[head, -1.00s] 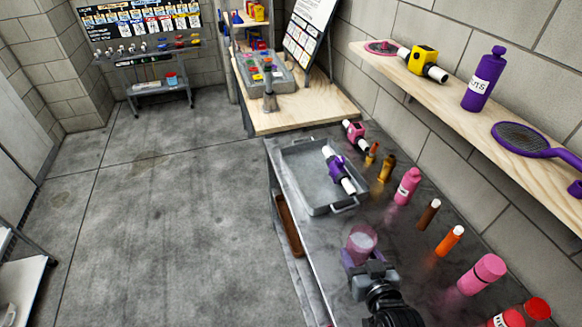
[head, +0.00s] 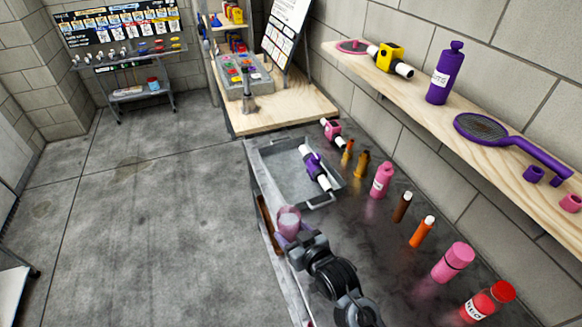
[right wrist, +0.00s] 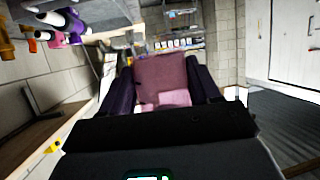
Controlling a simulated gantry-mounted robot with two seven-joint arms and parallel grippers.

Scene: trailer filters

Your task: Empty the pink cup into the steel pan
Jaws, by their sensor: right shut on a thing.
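The pink cup (head: 289,221) is held by my right gripper (head: 287,238) beside the near left corner of the steel pan. In the right wrist view the cup (right wrist: 163,80) sits between the two dark fingers, which are shut on it. It looks roughly upright in the head view; its contents cannot be made out clearly. The steel pan (head: 268,178) is a rectangular tray with handles on the grey bench. A purple and white filter piece (head: 315,168) lies in it. My left gripper is not in view.
Several bottles line the bench to the right, including a pink bottle (head: 381,181) and a red one (head: 487,301). A wooden shelf (head: 420,110) juts from the wall above. Open floor lies left.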

